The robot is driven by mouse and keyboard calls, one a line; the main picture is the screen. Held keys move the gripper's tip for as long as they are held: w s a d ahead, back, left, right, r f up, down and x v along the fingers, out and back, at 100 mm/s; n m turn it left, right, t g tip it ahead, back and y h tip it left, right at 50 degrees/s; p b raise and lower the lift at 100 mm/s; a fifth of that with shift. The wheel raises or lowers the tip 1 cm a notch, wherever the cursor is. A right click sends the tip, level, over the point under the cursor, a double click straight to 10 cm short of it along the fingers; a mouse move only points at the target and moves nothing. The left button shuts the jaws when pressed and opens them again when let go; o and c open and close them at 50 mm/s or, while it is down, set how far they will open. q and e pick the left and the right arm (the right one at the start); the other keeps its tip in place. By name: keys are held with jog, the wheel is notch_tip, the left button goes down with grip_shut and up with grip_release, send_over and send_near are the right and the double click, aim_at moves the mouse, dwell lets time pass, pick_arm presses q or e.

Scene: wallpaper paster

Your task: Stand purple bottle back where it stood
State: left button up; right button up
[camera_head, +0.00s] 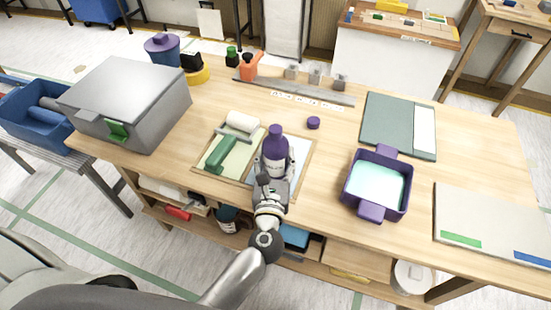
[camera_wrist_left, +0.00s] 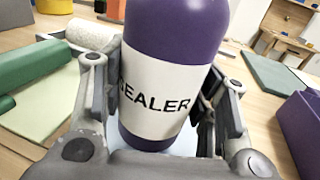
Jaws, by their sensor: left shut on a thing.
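The purple bottle (camera_head: 276,143) stands upright over the pale blue sheet (camera_head: 299,158), in front of the middle of the workbench. My left gripper (camera_head: 271,178) reaches in from the front and is shut on the bottle's lower part. In the left wrist view the bottle (camera_wrist_left: 173,35) is held between the two fingers (camera_wrist_left: 160,112), its white SEALER label facing the camera. Whether its base touches the sheet cannot be told. A small purple cap (camera_head: 313,122) lies on the bench behind and right of it. My right gripper is out of view.
A green roller tool (camera_head: 219,155) and white roll (camera_head: 242,122) lie left of the bottle. A purple tub with pale liquid (camera_head: 377,187) stands to the right. A grey box (camera_head: 127,95) stands far left. Bare wood lies between bottle and tub.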

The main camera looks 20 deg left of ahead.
pick_arm(q)
jog(key=o, duration=1.2)
jog(key=shift+o, duration=0.2)
jog(key=shift+r, duration=0.1)
jog(key=shift+s, duration=0.25)
jog(key=b+v, duration=0.2)
jog(key=v, duration=0.8)
jog(key=shift+s+d, duration=0.1)
jog(key=shift+s, duration=0.05)
jog(key=shift+s+d, duration=0.1)
jog(key=shift+s, duration=0.45)
